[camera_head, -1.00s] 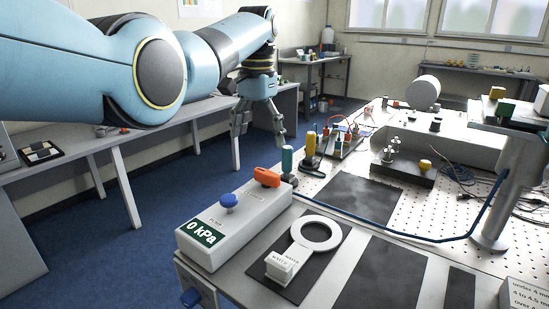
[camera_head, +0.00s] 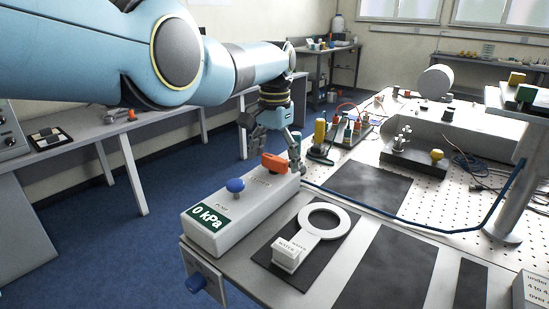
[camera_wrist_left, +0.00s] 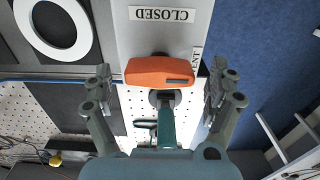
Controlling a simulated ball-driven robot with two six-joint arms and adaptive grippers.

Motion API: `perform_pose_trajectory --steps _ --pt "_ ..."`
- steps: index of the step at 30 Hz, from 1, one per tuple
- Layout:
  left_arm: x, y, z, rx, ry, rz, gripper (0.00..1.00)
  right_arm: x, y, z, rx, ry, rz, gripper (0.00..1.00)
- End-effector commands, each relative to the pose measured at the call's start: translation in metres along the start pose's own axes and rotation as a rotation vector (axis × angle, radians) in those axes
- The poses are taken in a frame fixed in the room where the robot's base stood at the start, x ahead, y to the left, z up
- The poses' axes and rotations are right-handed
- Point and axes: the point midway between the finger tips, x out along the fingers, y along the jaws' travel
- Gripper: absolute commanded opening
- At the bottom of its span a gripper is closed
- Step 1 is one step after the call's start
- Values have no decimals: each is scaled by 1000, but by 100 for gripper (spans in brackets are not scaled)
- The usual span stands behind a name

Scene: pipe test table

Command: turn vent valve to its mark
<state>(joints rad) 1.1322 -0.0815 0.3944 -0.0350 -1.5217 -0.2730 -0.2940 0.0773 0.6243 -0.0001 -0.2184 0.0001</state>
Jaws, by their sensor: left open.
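The vent valve's orange handle (camera_head: 274,163) sits on top of the far end of a pale grey control box (camera_head: 225,212). In the left wrist view the orange handle (camera_wrist_left: 160,72) lies crosswise, its dark-slotted end beside a partly hidden label reading "ENT". A "CLOSED" label (camera_wrist_left: 165,14) is on the box nearby. My left gripper (camera_head: 272,138) is open just above and behind the handle. In the left wrist view its fingers stand apart on either side of the handle, with gaps; I see no contact. My right gripper is out of view.
A blue pump knob (camera_head: 235,186) and a "0 kPa" display (camera_head: 208,217) are on the same box. A green-handled tool (camera_wrist_left: 167,125) stands close behind the valve. A white ring piece (camera_head: 324,221) lies on a dark mat.

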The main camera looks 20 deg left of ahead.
Motion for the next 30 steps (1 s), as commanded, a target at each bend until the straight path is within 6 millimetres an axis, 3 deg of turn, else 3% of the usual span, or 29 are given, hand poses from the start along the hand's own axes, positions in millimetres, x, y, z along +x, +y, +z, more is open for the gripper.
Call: perform_pose_trajectory --steps 3,15,30 --pt "0 0 0 0 0 0 88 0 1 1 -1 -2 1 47" --pt "0 0 0 0 0 0 35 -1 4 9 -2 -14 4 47" --pt "-1 0 0 -132 -2 0 34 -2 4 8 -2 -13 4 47"
